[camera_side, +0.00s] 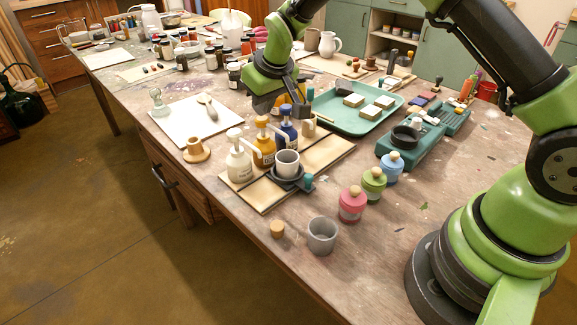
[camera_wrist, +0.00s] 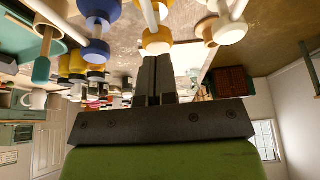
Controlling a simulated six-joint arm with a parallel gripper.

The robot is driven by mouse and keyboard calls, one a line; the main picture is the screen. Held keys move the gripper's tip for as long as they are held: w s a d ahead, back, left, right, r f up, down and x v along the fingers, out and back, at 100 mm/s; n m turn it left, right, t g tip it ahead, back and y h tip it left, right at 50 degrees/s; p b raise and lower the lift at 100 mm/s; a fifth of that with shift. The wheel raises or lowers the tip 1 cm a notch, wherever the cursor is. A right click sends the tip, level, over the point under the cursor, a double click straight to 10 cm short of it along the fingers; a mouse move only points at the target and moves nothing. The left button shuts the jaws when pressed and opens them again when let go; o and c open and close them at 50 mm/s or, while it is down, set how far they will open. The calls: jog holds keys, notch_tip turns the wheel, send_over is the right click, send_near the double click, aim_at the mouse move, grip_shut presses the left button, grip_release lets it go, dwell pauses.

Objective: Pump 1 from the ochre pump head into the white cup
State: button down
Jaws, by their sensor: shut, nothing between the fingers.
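The ochre pump bottle (camera_side: 263,152) stands in the middle of a short row, with its ochre pump head (camera_side: 262,122) on top. A cream pump bottle (camera_side: 239,167) is to its left and a blue one (camera_side: 288,132) to its right. The white cup (camera_side: 287,161) sits upright in a dark round holder in front of the row; its inside is not clear. My gripper (camera_side: 302,111) is shut and empty, behind the row in the side view. In the wrist view, its closed fingertips (camera_wrist: 155,62) are near the ochre pump head (camera_wrist: 157,40), apparently apart from it.
The pumps share a wooden board (camera_side: 330,152). A teal tray (camera_side: 352,122) with blocks lies behind on the right. Pink (camera_side: 352,203), green (camera_side: 374,182) and blue jars stand to the right. A grey cup (camera_side: 322,236) is at the front. White paper (camera_side: 190,125) lies left.

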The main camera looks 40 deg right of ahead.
jog(key=shift+f, duration=1.1)
jog(key=shift+r, duration=1.6)
notch_tip(320, 180, up, 6)
jog(key=shift+r, duration=0.1)
